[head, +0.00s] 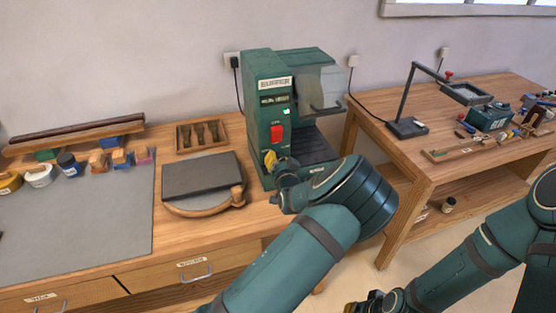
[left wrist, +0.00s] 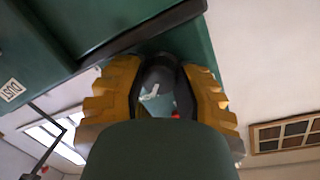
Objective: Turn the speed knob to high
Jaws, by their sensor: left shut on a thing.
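The green bench machine (head: 262,88) stands on the wooden workbench, with a red switch (head: 277,134) on its front. My left gripper (head: 271,160) is at the lower front of the machine, below the red switch. In the left wrist view its yellow fingers (left wrist: 158,85) are closed around a dark round knob (left wrist: 158,74) with a pale mark on its face. The knob is hidden behind the gripper in the head view, and I cannot read its setting. My right gripper (head: 371,302) shows only partly at the bottom edge, and its jaws are unclear.
A dark slab on a round wooden board (head: 203,176) lies left of the machine. A clear shield (head: 322,89) covers the machine's right side. A second bench (head: 400,155) with a lamp (head: 408,126) and tools stands to the right, across a gap.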

